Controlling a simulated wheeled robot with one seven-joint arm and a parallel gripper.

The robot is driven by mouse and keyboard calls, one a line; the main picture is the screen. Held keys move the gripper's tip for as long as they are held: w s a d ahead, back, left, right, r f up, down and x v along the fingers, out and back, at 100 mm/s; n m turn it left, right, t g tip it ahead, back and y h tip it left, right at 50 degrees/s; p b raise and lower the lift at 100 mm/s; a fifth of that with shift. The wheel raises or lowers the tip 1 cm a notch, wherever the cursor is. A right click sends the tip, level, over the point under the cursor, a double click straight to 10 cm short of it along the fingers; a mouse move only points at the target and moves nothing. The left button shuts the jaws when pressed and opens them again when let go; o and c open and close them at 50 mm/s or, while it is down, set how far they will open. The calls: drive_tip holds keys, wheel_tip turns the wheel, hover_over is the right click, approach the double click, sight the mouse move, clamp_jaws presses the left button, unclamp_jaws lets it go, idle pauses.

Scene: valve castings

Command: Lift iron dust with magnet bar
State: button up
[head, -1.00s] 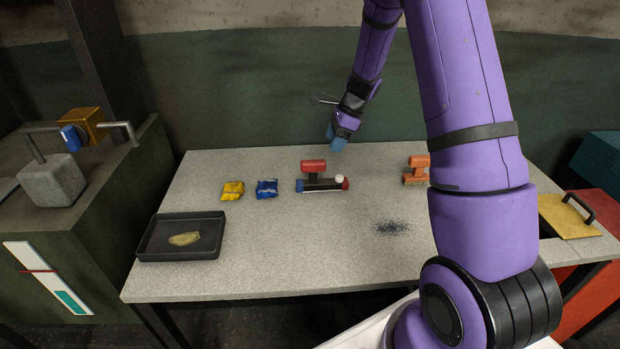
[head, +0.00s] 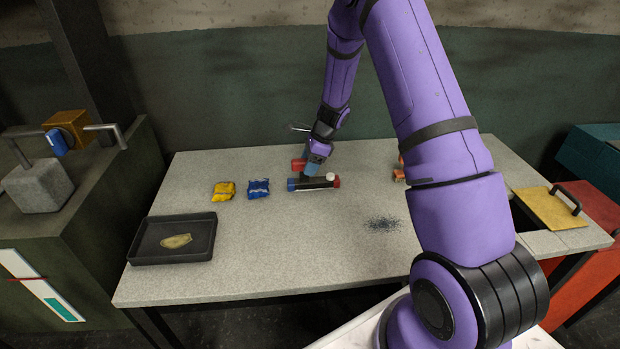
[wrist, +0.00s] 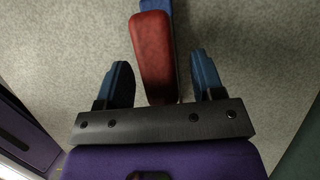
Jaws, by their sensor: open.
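The magnet bar (head: 313,184) lies on the table, with a blue end, a red end, a white knob and a raised red handle (head: 298,165). The iron dust (head: 384,224) is a dark patch on the table, to the right and nearer than the bar. My gripper (head: 308,172) is over the bar, partly hiding its handle. In the wrist view, my gripper (wrist: 163,88) is open, with one blue finger on each side of the red handle (wrist: 151,50) and gaps showing on both sides. The bar's blue end (wrist: 158,5) shows beyond it.
Yellow (head: 223,191) and blue (head: 258,188) packets lie left of the bar. A black tray (head: 140,253) holding a flat tan piece is at the front left. An orange object (head: 399,175) is partly hidden behind my arm. The front middle of the table is clear.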

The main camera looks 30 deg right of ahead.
drive_tip(key=shift+w+a+f, duration=0.1)
drive_tip(key=shift+a+f, duration=0.05)
drive_tip(key=shift+f, duration=0.5)
clamp_jaws()
drive_tip(key=shift+r, duration=0.15)
drive_tip(key=shift+r, duration=0.25)
drive_tip(key=r, duration=0.3)
drive_tip(key=shift+s, duration=0.25)
drive_tip(key=s+d+r, duration=0.1)
drive_tip(key=s+d, duration=0.1)
drive_tip(key=s, duration=1.3)
drive_tip(key=shift+s+r, duration=0.15)
drive_tip(key=shift+d, duration=0.15)
